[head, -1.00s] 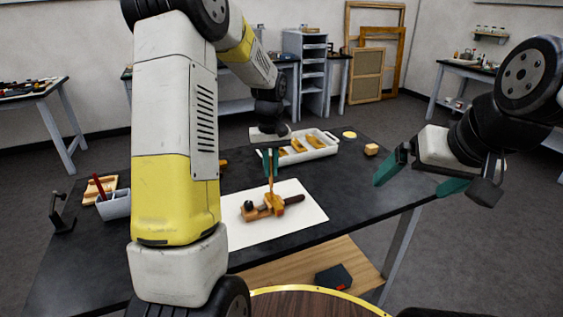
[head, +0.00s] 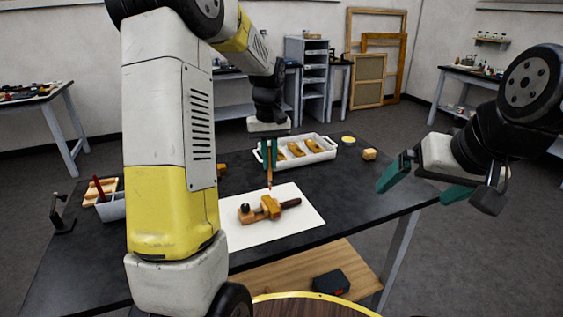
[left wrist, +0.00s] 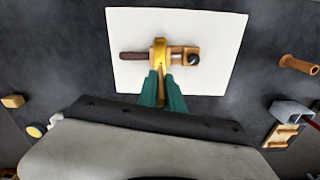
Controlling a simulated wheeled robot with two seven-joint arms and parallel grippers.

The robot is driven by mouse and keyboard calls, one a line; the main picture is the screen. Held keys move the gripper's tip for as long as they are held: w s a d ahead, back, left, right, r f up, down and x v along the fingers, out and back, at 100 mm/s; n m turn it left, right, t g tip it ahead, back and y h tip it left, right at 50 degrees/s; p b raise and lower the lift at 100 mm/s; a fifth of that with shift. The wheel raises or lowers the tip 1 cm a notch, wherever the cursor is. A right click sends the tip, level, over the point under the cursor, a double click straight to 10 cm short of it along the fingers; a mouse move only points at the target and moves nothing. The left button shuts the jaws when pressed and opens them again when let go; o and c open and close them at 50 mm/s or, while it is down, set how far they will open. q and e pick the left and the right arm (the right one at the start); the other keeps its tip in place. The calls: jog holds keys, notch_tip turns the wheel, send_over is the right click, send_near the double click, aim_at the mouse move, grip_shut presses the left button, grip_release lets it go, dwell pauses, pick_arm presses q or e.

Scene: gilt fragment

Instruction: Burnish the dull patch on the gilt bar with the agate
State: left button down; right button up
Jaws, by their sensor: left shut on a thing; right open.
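My left gripper (head: 268,155) is shut on a slim upright tool with a wooden-coloured shaft, the agate burnisher (head: 270,178). Its tip points down, a little above the gilt bar (head: 271,207). The gilt bar lies across a wooden clamp (head: 249,215) with a dark handle, on a white sheet (head: 301,221). In the left wrist view the gilt bar (left wrist: 159,52) is just beyond the green fingers (left wrist: 161,88), which partly hide the tool. I cannot make out the dull patch. My right gripper (head: 418,185) is open and empty, right of the table.
A white tray (head: 326,151) with several gilt pieces stands at the back of the dark table (head: 350,190). A small wooden block (head: 369,154) and a yellow disc (head: 348,140) are beside it. A grey holder (head: 110,208) stands at the left. The table right of the sheet is clear.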

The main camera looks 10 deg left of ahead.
pick_arm(q)
jog(key=shift+r, duration=1.45)
